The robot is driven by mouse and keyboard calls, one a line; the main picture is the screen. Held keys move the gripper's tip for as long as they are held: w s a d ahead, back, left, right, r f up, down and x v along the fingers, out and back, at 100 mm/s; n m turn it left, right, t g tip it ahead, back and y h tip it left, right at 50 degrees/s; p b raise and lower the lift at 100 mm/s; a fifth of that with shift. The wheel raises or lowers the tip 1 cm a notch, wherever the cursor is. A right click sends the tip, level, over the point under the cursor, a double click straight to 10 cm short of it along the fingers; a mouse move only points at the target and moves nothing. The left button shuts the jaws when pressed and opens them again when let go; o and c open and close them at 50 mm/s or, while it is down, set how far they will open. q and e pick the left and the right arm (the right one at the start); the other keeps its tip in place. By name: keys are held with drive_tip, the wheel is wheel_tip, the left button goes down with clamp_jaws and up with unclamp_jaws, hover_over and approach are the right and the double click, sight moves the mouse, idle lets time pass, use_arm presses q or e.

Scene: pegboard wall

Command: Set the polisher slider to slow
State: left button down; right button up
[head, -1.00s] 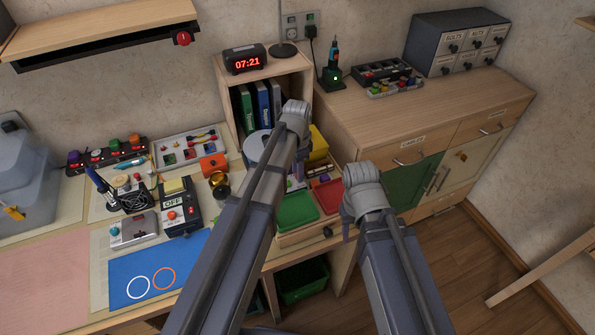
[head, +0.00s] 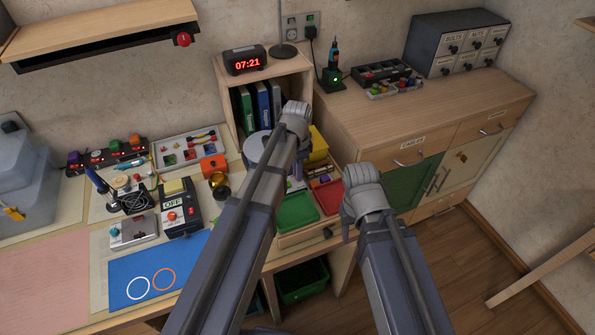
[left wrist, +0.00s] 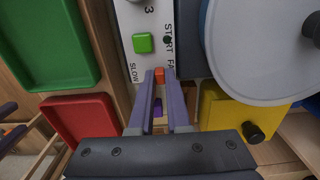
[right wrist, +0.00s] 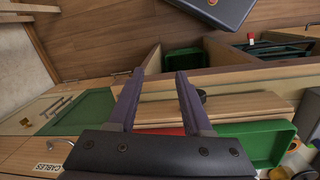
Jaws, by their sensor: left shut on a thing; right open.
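The polisher's white panel (left wrist: 128,18) shows in the left wrist view with a green button (left wrist: 143,43) and the words START, SLOW and part of FAST. Its orange-red slider knob (left wrist: 159,76) is between the fingertips of my left gripper (left wrist: 160,82), which is shut on it. The knob sits between the two labels, nearer FAST; the fingers hide part of the slot. The large grey disc (left wrist: 262,50) is right of the panel. In the head view the disc (head: 256,146) is partly behind my left arm. My right gripper (right wrist: 155,78) is open and empty.
A green tray (left wrist: 40,45) and a red tray (left wrist: 85,120) lie beside the panel, and a yellow bin (left wrist: 225,105) is below the disc. A wooden cabinet (head: 420,115) stands at the right. Below my right gripper is a shelf with a green bin (right wrist: 183,62).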

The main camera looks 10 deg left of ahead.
sight(301, 186)
idle(0.5)
use_arm(q)
drive_tip(key=shift+s+d, duration=0.45)
drive_tip(key=shift+s, duration=0.2)
drive_tip(key=shift+s+d, duration=0.4)
drive_tip(key=shift+s, duration=0.2)
drive_tip(key=c, duration=0.9)
unclamp_jaws()
drive_tip(key=shift+w+r, duration=0.1)
drive_tip(key=shift+r, duration=0.05)
wheel_tip(301, 186, up, 8)
drive_tip(key=p, duration=0.7)
drive_tip(key=shift+f+p, duration=0.25)
drive_tip(key=shift+p, duration=0.15)
